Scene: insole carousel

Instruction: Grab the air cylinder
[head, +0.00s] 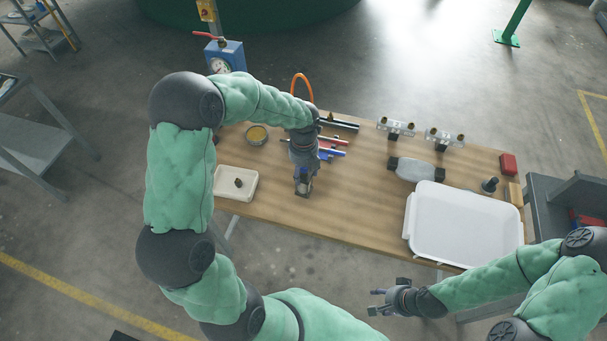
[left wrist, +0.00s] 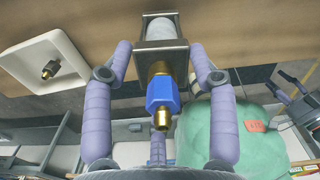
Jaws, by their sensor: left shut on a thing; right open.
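The air cylinder (left wrist: 161,30) shows in the left wrist view as a pale round tube with square metal end plates. A blue hex fitting (left wrist: 162,95) with a brass tip points from its end toward the camera. My left gripper (left wrist: 163,72) is shut on the air cylinder, one lilac finger on each side. In the head view my left gripper (head: 303,178) is over the front part of the wooden table, and little of the cylinder shows there. My right gripper (head: 375,301) is open and empty, in front of the table, left of its own arm.
A gauge stand (head: 225,55) is behind.

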